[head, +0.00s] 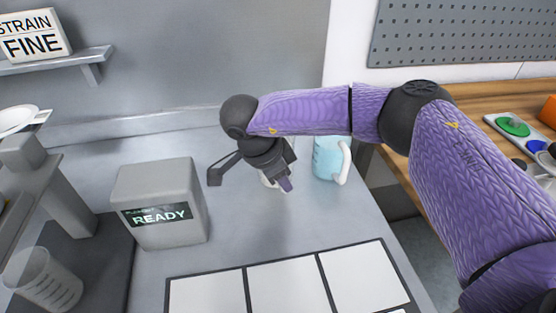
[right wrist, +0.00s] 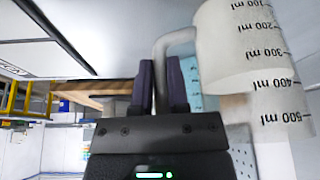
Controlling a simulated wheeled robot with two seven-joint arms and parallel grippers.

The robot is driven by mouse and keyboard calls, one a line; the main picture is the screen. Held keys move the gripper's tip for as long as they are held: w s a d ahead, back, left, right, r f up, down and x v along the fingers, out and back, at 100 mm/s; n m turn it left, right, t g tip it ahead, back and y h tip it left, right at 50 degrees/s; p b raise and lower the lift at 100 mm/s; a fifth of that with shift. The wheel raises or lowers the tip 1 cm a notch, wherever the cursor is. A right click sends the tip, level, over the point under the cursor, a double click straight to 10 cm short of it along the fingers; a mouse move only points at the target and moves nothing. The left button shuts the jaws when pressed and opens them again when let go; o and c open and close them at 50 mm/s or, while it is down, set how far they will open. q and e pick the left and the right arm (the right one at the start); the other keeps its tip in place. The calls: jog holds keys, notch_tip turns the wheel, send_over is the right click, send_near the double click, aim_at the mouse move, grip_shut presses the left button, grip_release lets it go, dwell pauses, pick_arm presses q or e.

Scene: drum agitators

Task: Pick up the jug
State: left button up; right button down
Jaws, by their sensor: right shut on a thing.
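A whitish measuring jug with black ml markings (right wrist: 238,45) fills the right of the right wrist view, upside down in the picture. Its pale handle (right wrist: 160,68) runs between the two fingers of my right gripper (right wrist: 159,88), which is shut on it. In the head view the right gripper (head: 288,172) points down over the grey table and hides most of this jug; only a pale bit (head: 268,181) shows. A light blue jug with a white handle (head: 328,158) stands just right of the gripper. My left gripper is not in view.
A grey box reading READY (head: 160,205) stands on the left of the table. White panels in a dark frame (head: 287,285) lie at the front. A clear measuring beaker (head: 45,280) is at the lower left. A wooden bench (head: 470,112) is at the right.

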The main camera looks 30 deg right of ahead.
jog(key=shift+r, duration=0.1)
dwell(0.6)
notch_tip(320, 180, up, 10)
jog(key=p, duration=0.2)
dwell(0.5)
